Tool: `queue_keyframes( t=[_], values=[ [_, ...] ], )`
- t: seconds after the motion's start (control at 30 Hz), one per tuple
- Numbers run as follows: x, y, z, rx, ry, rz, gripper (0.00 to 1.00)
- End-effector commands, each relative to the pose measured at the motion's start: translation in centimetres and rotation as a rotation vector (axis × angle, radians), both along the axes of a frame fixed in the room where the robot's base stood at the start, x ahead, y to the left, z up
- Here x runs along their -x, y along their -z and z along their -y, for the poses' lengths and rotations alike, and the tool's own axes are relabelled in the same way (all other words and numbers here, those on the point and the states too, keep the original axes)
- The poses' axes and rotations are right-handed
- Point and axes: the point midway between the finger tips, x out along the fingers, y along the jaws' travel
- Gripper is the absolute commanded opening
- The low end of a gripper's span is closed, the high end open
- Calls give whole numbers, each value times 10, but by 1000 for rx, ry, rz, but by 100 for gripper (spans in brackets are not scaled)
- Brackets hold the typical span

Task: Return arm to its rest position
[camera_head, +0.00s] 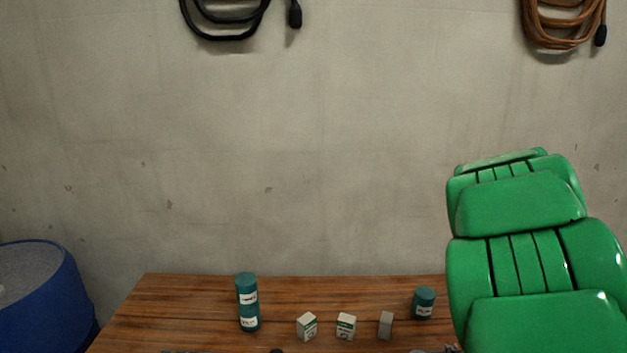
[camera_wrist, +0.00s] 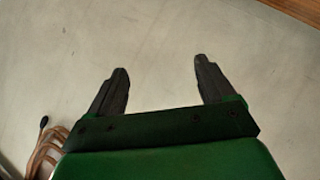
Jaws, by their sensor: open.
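My gripper (camera_wrist: 160,88) shows in the wrist view with its two dark fingers wide apart. Nothing is between the fingers; only bare grey concrete shows past them. My green wrist body fills the bottom of that view. In the head view my glossy green arm (camera_head: 530,270) stands at the right, raised in front of the wall and over the table's right end. The fingers cannot be made out in the head view.
The wooden table (camera_head: 190,300) holds a tall teal stack (camera_head: 247,305), two small boxes (camera_head: 307,326) (camera_head: 346,326), a grey block (camera_head: 385,325) and a teal can (camera_head: 423,303). A blue drum (camera_head: 45,300) stands left. Black (camera_head: 225,35) and orange (camera_head: 560,40) cables hang above.

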Motion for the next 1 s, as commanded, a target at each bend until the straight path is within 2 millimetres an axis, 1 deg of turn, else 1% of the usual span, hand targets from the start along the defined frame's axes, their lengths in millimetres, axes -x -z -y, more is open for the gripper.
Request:
queue_keyframes(
  t=[0.03, 0.07, 0.13, 0.23, 0.37, 0.4, 0.47, 0.5, 0.57, 0.6, 0.67, 0.7, 0.77, 0.83, 0.87, 0.9, 0.97, 1.0],
  values=[
    [17, -7, -2, -5, 50, -10, 83],
    [28, -8, -1, -9, 84, -23, 83],
    [55, -6, -2, -24, 158, -59, 83],
    [93, -5, -9, -54, 251, -111, 83],
    [149, 8, -25, -108, 358, -208, 83],
    [166, 12, -32, -126, 386, -241, 83],
    [191, 20, -45, -156, 422, -295, 83],
    [209, 26, -54, -178, 444, -333, 83],
    [237, 34, -70, -210, 474, -396, 83],
    [255, 41, -82, -233, 489, -440, 83],
    [282, 49, -100, -267, 505, -509, 83],
    [301, 54, -113, -290, 516, -556, 83],
    [329, 62, -132, -321, 525, -630, 83],
    [362, 71, -156, -357, 527, -723, 83],
    [375, 73, -166, -370, 524, -760, 83],
    [394, 76, -180, -390, 521, -810, 83],
    [416, 78, -200, -419, 503, -871, 83],
    [429, 79, -214, -441, 490, -904, 83]
  ],
)
